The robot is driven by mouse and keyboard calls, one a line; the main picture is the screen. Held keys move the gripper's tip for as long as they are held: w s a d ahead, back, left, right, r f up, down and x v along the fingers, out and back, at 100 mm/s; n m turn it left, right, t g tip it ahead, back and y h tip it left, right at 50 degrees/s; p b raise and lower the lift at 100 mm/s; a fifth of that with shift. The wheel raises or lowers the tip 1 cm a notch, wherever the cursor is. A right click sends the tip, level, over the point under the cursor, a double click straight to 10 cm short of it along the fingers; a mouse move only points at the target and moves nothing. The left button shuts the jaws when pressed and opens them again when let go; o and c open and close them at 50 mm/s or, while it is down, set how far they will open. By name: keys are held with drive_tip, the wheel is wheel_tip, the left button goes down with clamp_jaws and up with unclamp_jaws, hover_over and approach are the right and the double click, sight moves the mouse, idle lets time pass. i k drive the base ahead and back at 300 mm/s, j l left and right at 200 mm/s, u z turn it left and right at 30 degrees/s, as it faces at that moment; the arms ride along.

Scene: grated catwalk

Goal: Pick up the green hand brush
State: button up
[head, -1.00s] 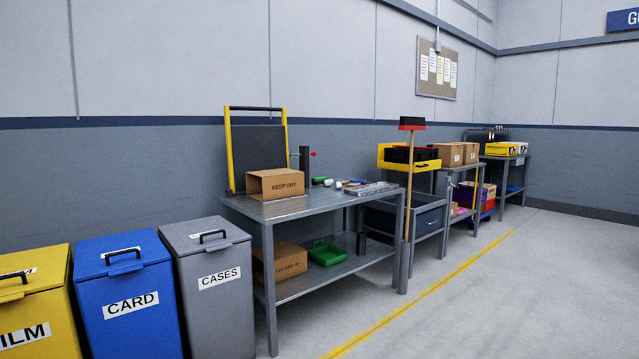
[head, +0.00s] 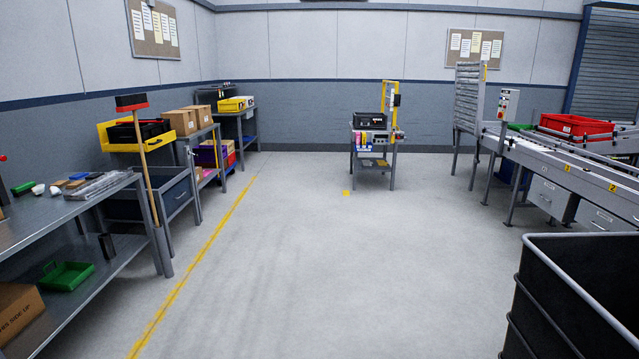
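A small green object (head: 23,188) lies on the top of the metal workbench (head: 85,208) at the left. It may be the green hand brush, but it is too small to tell for sure. A green open tray or dustpan (head: 66,276) sits on the bench's lower shelf. My gripper is not in view.
White, blue and clear items lie near the green object. A broom (head: 140,150) stands upright at the bench's right end. A black bin (head: 570,300) fills the lower right, with a conveyor (head: 560,160) behind it. The middle floor (head: 330,260) is clear.

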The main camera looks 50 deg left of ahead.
sight(21, 190)
drive_tip(key=i+j+u, duration=0.2)
drive_tip(key=j+u, duration=0.2)
drive_tip(key=i+j+u, duration=0.35)
drive_tip(key=j, duration=0.2)
drive_tip(key=i+j+u, duration=0.2)
drive_tip(key=j+u, duration=0.2)
drive_tip(key=i+j+u, duration=0.6)
drive_tip(key=i+u, duration=0.15)
drive_tip(key=i, duration=0.25)
drive_tip(key=i+u, duration=0.4)
drive_tip(key=i, duration=0.15)
